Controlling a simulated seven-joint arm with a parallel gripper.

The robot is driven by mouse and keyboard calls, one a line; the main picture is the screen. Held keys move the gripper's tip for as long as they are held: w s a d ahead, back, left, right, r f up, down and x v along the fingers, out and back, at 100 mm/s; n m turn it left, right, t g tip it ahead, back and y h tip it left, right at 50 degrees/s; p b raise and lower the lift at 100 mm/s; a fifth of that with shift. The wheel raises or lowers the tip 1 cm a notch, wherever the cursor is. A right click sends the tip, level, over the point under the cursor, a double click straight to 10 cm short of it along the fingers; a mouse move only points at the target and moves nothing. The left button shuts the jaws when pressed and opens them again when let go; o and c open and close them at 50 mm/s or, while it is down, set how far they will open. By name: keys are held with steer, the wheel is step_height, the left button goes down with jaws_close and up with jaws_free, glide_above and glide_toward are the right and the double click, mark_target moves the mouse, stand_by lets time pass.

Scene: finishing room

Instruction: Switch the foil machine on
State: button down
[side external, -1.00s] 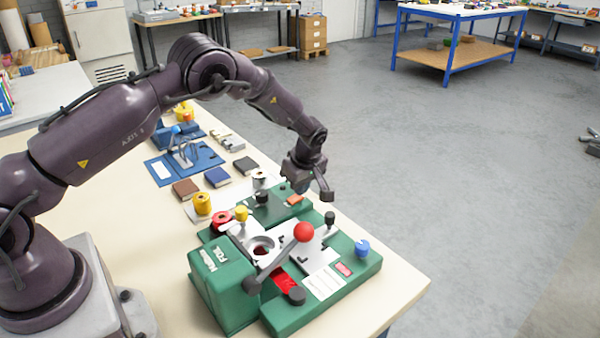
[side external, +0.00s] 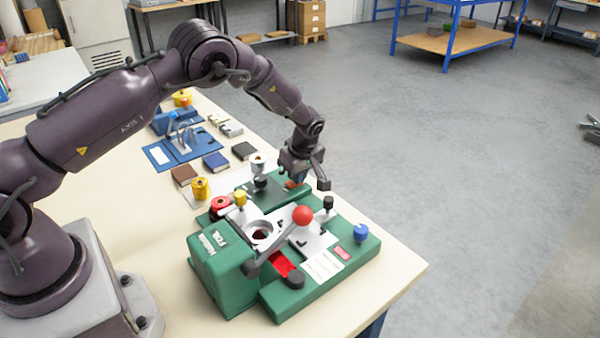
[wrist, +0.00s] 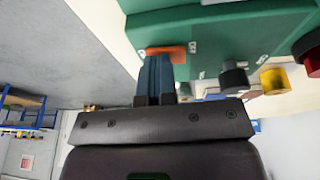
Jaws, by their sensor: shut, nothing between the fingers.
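The green foil machine (side external: 225,268) stands on the bench in the side view, with a red-ball lever (side external: 302,215). Its back part carries an orange switch (side external: 291,184), partly hidden by my gripper. My gripper (side external: 297,181) points down over that part, fingers together and empty. In the wrist view the dark blue fingers (wrist: 160,60) end at the orange switch (wrist: 165,50) on the green housing (wrist: 220,30). The tips look very close to it or touching; I cannot tell which. Small white marks lie beside the switch, too small to read. Which way it is tipped is unclear.
A black knob (side external: 328,203) and a blue knob (side external: 361,232) stand on the machine near my gripper. A blue device (side external: 182,150) and small books (side external: 216,161) are behind. Open floor lies right.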

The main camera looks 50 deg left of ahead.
steer(key=shift+s+r, duration=0.1)
steer(key=shift+s, duration=0.3)
steer(key=shift+w+r, duration=0.1)
steer(key=shift+r, duration=0.45)
steer(key=w+v, duration=0.2)
steer(key=v, duration=1)
steer(key=shift+w+a+r, duration=0.35)
steer(key=shift+w+r, duration=0.05)
